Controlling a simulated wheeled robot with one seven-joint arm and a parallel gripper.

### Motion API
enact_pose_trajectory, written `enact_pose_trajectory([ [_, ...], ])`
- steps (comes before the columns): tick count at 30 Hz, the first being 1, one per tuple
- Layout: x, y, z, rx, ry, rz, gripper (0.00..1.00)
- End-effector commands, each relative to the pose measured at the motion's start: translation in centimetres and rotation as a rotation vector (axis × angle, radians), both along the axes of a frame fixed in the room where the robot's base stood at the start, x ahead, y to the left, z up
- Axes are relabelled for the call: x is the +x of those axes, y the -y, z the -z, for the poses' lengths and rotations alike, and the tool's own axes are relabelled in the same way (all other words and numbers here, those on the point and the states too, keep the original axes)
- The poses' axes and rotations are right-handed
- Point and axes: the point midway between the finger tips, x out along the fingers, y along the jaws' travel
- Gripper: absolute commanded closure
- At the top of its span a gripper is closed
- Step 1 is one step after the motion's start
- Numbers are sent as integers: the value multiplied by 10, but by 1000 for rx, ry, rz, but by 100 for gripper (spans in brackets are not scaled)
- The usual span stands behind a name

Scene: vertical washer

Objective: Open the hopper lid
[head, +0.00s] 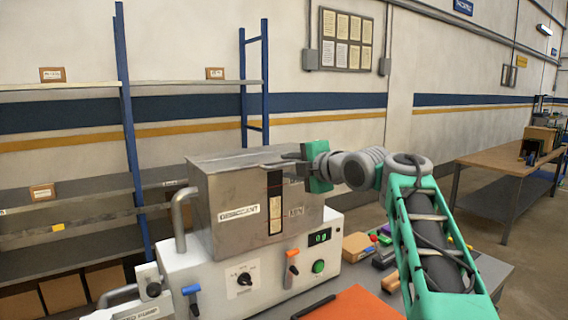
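The hopper (233,217) is a grey metal box labelled "DESICCANT", with a dark, narrow sight window on its front. Its flat metal lid (235,160) lies down across the top, and no gap shows under it. My gripper (290,159) comes in from the right, with its grey fingers at the lid's right end, close to the upper right edge of the hopper. The fingers overlap the hopper in the picture, so I cannot tell whether they touch the lid or whether they are open or shut.
The hopper sits on a white machine base (268,277) with a dial, levers and a green button. A curved grey pipe (180,218) rises at the left. Small blocks and an orange mat (352,303) lie on the table at right. Shelves stand behind.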

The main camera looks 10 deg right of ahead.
Motion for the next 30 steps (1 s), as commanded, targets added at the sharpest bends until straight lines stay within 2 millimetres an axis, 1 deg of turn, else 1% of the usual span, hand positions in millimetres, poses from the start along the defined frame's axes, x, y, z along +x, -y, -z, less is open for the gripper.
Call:
enact_pose_trajectory([
  [1,9,-5,0,1,-3,-4,68],
  [3,19,-9,2,0,-3,-3,68],
  [6,28,-12,5,1,-3,0,68],
  [9,31,-13,7,0,-2,1,68],
  [14,31,-13,8,1,-2,2,68],
  [17,31,-13,8,1,-2,2,75],
  [26,31,-13,8,1,-2,2,99],
  [30,31,-13,8,1,-2,2,100],
])
